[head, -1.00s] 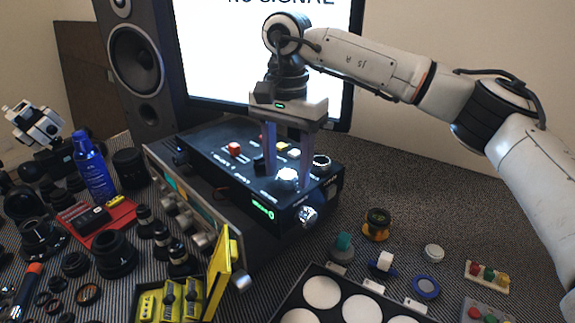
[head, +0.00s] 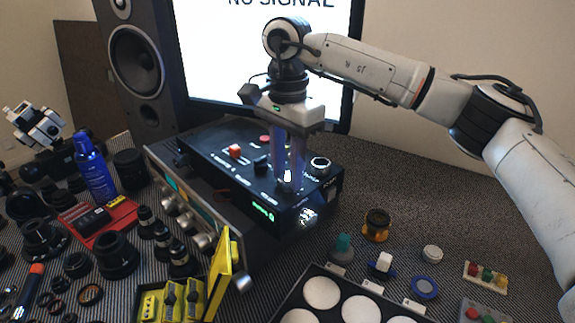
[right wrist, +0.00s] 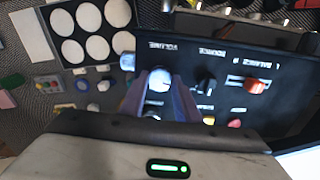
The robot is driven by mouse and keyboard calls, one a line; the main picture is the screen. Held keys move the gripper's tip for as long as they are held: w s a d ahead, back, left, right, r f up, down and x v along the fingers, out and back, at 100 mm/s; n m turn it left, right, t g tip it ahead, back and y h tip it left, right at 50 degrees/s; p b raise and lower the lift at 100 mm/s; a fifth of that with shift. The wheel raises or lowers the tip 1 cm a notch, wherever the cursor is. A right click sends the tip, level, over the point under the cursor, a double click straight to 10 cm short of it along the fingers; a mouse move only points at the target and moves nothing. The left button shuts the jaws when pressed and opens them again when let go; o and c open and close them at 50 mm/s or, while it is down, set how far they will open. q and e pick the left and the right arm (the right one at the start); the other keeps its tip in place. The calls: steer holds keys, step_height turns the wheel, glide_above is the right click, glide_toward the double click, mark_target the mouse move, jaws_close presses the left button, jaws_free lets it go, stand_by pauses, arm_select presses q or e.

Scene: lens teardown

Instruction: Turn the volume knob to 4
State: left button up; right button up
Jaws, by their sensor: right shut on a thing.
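The volume knob (head: 287,183) is a small silvery-white knob near the front edge of the black control box (head: 225,182). In the right wrist view the knob (right wrist: 160,79) sits beside the printed word VOLUME, between my fingers. My right gripper (head: 288,178) points down from above, its two bluish fingers shut on the knob's sides. It also shows in the right wrist view (right wrist: 160,88). The scale numbers and the knob's pointer are too small or hidden to read. My left gripper is not in view.
The box also carries a red slider cap (head: 235,151), a black knob (head: 261,164) and another silvery round part (head: 320,163). A monitor (head: 230,60) and a speaker (head: 138,65) stand behind. A tray of white discs (head: 275,318) lies in front.

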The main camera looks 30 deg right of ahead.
steer(key=m, duration=0.4)
steer(key=shift+r+m+p, duration=0.1)
steer(key=shift+m+p, duration=0.3)
steer(key=m, duration=0.5)
steer(key=shift+p, duration=0.35)
steer(key=m, duration=0.5)
steer(key=shift+m, duration=0.4)
steer(key=m, duration=0.4)
steer(key=shift+m+p, duration=0.3)
steer(key=shift+p, duration=0.1)
steer(key=o, duration=1)
steer(key=shift+o, duration=0.2)
